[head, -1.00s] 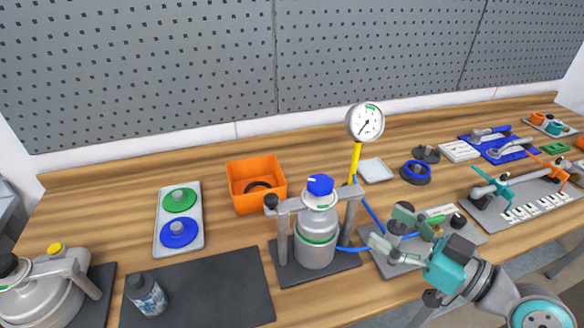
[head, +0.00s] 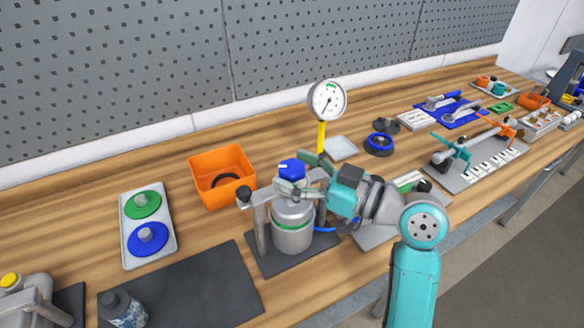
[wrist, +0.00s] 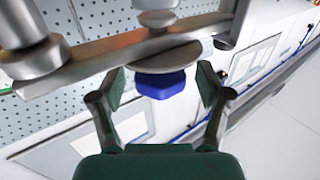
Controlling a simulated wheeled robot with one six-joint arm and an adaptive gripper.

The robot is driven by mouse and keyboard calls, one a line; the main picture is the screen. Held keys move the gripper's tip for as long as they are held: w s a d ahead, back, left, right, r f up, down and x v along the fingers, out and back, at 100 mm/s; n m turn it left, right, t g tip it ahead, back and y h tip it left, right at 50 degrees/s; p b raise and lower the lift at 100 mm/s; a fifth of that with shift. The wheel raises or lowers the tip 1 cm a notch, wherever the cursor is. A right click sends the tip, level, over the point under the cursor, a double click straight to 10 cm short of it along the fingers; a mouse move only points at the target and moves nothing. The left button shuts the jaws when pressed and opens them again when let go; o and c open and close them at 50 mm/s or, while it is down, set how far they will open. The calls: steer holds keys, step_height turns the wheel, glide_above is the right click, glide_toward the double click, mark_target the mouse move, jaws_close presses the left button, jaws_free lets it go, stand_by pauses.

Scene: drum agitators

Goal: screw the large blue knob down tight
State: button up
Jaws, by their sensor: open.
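The large blue knob (head: 291,169) sits on top of the grey drum agitator (head: 292,228), under or at its metal cross bar. In the wrist view the blue knob (wrist: 160,84) is between my two open fingers, with a gap visible on each side. My gripper (head: 303,176) is open and reaches in from the right at knob height in the head view. My gripper also shows in the wrist view (wrist: 160,88), with green pads either side of the knob. The fingers partly hide the knob's lower edge and the drum's top in the head view.
A pressure gauge (head: 327,100) on a yellow stem stands behind the drum. An orange bin (head: 222,163) is behind left. A tray (head: 128,249) with green and blue discs lies left. A dark mat (head: 200,285) lies in front left, with a small bottle (head: 122,310) on it.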

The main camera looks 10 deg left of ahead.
steer(key=shift+w+a, duration=0.15)
steer(key=shift+a, duration=0.2)
steer(key=shift+c, duration=0.2)
steer(key=c, duration=1.1)
steer(key=shift+c, duration=0.2)
